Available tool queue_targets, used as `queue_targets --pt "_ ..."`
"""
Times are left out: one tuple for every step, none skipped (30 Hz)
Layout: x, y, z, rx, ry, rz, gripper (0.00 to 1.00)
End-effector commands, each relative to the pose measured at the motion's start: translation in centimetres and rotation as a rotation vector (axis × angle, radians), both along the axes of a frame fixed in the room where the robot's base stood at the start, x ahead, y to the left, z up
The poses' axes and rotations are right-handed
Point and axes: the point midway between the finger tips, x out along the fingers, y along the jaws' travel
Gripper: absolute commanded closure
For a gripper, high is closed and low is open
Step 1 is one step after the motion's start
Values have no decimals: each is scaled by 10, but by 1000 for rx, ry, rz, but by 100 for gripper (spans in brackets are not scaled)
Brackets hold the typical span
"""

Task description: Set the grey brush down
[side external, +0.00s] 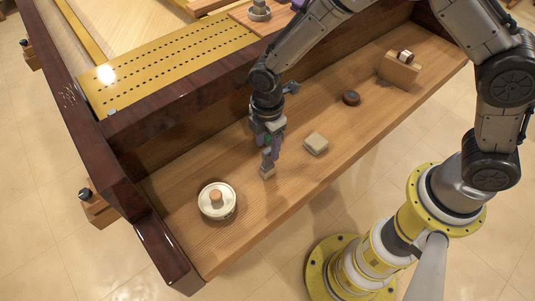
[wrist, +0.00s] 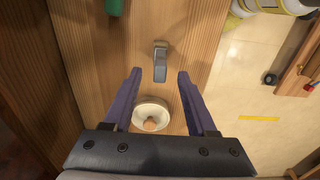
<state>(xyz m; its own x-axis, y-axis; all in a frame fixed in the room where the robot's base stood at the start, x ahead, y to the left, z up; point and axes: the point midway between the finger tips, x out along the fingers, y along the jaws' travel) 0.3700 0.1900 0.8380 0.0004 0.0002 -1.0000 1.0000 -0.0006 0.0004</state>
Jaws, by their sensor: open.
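The grey brush (wrist: 160,62) shows in the wrist view on the wooden shelf, centred between my fingertips with a gap visible on each side. In the side view, a small block with a tan lower part, which seems to be the brush (side external: 268,173), is just below my gripper (side external: 268,161) at the shelf surface. My gripper is open, its purple fingers (wrist: 159,74) spread to either side of the brush. The fingers partly hide the brush in the side view, and I cannot tell how firmly its base rests on the wood.
A round white tin (side external: 217,203) with a wooden knob stands lower left on the shelf (side external: 240,235). A pale block (side external: 316,143), a dark round piece (side external: 351,98) and a wooden block (side external: 400,72) lie to the right. The instrument's dark wall borders the back.

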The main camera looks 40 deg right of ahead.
Motion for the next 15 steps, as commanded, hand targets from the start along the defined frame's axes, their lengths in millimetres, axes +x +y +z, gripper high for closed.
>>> queue_targets --pt "1 0 12 2 -5 0 43" --pt "1 0 18 2 -4 0 43" --pt "1 0 25 2 -4 0 43" --pt "0 0 29 1 -3 0 43" --pt "0 0 33 1 -2 0 43" --pt "0 0 39 1 -2 0 43" --pt "0 0 42 1 -2 0 43" --pt "0 0 45 1 -2 0 43" --pt "0 0 48 1 -2 0 43" --pt "0 0 50 0 -1 0 43" --pt "0 0 52 0 0 0 43" --pt "0 0 53 0 0 0 43" --pt "0 0 54 0 0 0 43" --pt "0 0 55 0 0 0 43" --pt "0 0 55 0 0 0 43"
